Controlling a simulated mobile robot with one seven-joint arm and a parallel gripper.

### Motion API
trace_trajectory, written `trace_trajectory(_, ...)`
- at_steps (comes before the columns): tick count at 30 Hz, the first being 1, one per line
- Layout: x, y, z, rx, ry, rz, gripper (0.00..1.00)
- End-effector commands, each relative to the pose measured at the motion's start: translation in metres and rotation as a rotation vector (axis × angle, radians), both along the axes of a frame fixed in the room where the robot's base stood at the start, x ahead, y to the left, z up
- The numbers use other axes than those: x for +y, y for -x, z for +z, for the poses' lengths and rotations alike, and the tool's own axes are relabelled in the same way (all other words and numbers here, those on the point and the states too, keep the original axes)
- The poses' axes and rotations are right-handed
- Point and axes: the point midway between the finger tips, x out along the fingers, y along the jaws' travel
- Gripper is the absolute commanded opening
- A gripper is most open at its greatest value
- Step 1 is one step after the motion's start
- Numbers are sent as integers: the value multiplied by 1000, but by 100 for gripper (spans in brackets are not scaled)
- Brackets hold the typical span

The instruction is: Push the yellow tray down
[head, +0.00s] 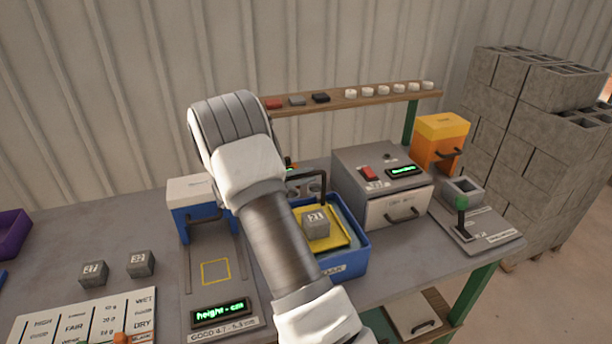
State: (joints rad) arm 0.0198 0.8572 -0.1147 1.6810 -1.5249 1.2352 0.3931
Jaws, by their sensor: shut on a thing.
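The yellow tray (339,236) sits inside the blue bin (346,267) in the middle of the bench. A grey cube marked 21 (316,224) rests on it. A dark upright bar with a bent top (324,190) rises at the tray's back right. My arm crosses in front of the bin's left side and hides part of the bin and tray. My gripper does not show; the arm covers the area where its end could be. I cannot tell whether it touches the tray or the bar.
A grey drawer box (385,185) stands right of the bin, with an orange box (441,140) behind and a green lever (461,215) further right. A height gauge (220,311) and two grey cubes (93,273) lie left. A shelf (345,103) spans the back.

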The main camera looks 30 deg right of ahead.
Motion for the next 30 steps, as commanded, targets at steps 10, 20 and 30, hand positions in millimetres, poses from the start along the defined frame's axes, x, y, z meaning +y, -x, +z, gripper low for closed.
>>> trace_trajectory(10,1,0,-14,1,-1,1,0)
trace_trajectory(20,1,0,-57,1,0,1,0)
trace_trajectory(30,0,0,-78,0,0,1,0)
